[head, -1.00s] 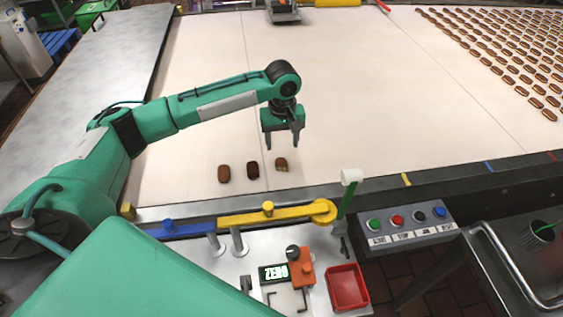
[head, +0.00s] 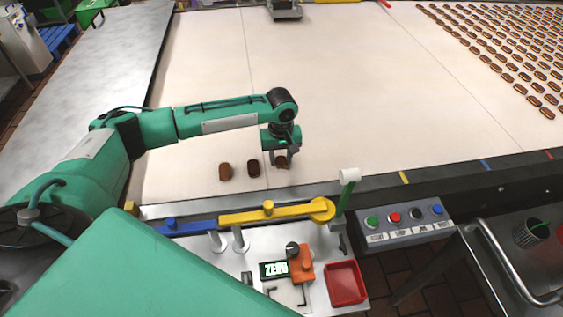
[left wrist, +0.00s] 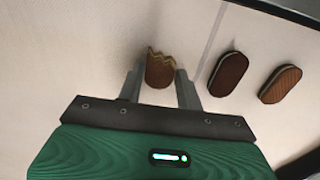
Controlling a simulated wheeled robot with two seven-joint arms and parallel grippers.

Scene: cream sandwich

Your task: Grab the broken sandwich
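The broken sandwich (left wrist: 160,72) is a short brown piece with a jagged cream-coloured edge, lying on the pale belt. In the left wrist view it lies between the two fingers of my left gripper (left wrist: 158,82), which are open on either side of it with small gaps. In the head view the left gripper (head: 281,160) is down at the belt and partly hides the broken sandwich (head: 282,163). Two whole dark sandwiches lie beside it: one near (head: 253,168) and one farther left (head: 225,172). My right gripper is not in view.
Many sandwiches (head: 500,50) lie in rows at the right of the belt (head: 340,90). A yellow guide bar (head: 285,213), a red tray (head: 346,283) and a button box (head: 405,222) stand along the near side. The belt's middle is clear.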

